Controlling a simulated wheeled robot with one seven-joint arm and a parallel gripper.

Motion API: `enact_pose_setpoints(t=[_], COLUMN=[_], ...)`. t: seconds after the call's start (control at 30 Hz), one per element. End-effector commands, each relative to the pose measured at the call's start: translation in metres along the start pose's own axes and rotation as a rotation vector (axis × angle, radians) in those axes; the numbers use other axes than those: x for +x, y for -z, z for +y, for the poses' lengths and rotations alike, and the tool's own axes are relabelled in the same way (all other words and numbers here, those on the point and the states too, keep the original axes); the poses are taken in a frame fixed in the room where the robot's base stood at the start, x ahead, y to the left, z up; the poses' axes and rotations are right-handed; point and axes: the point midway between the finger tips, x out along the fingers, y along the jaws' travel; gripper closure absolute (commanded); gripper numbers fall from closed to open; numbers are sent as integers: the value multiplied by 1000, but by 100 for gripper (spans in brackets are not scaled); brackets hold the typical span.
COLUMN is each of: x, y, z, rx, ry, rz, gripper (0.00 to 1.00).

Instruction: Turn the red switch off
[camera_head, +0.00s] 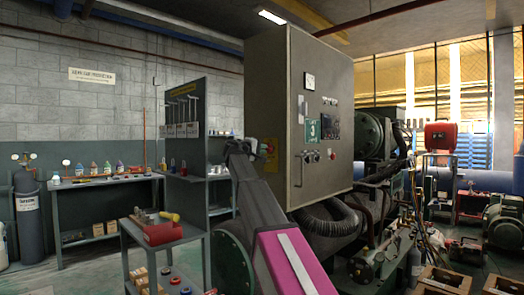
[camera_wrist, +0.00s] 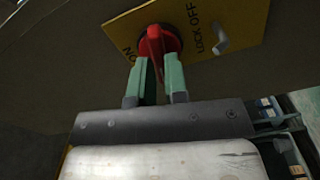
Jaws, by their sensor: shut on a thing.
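The red switch (camera_wrist: 157,42) is a rotary knob on a yellow plate (camera_wrist: 240,18) in the wrist view. The plate reads ON to the left of the knob and LOCK OFF to its right. The green fingers of my gripper (camera_wrist: 160,80) are shut on the knob's handle, one on each side. The fingers partly hide the handle, so its exact setting is hard to read. In the head view the red switch (camera_head: 268,149) is a small red spot on the left side of the grey cabinet, at the far end of my arm. My gripper is mostly hidden there.
The grey cabinet (camera_head: 285,120) with gauge and buttons fills the middle. Hoses (camera_head: 335,218) and machinery lie below and right.

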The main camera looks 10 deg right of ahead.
Motion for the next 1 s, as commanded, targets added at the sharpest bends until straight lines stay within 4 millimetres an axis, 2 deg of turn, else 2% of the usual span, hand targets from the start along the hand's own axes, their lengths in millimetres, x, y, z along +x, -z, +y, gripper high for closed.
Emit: enact_pose_setpoints(t=[0.1, 0.13, 0.2, 0.53, 1.0], x=[-1, -1, -1, -4, -44], y=[-1, -1, -1, -1, 0], z=[-2, -2, -1, -1, -1], rx=[-121, -135, -129, -127, -125], ry=[4, 4, 3, 1, 1], rz=[-1, -1, -1, 0, 1], gripper=[100, 83, 65, 65, 65])
